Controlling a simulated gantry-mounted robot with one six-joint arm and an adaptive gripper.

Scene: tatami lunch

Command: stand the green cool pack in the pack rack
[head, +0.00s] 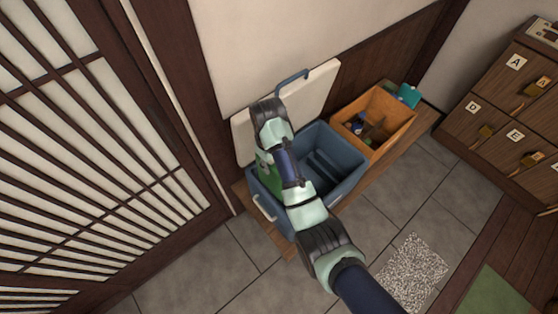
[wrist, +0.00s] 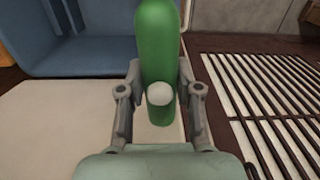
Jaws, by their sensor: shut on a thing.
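The green cool pack (wrist: 157,45) looks like a rounded green body with a white round spot near its lower end. My gripper (wrist: 160,82) is shut on it, with one finger on each side. In the head view the green pack (head: 268,172) shows partly at the left end of the open blue cooler box (head: 347,182), beside my arm; the rest is hidden. Dark upright dividers (head: 322,166) inside the box look like the pack rack. The box also shows at upper left in the wrist view (wrist: 110,58), with the pack apart from the dividers.
The box's pale lid (head: 318,92) stands open against the wall behind. A wooden crate (head: 397,136) with bottles and a teal item (head: 408,95) stands to the right. A slatted screen (head: 90,160) is close on the left. Labelled drawers (head: 490,112) stand far right.

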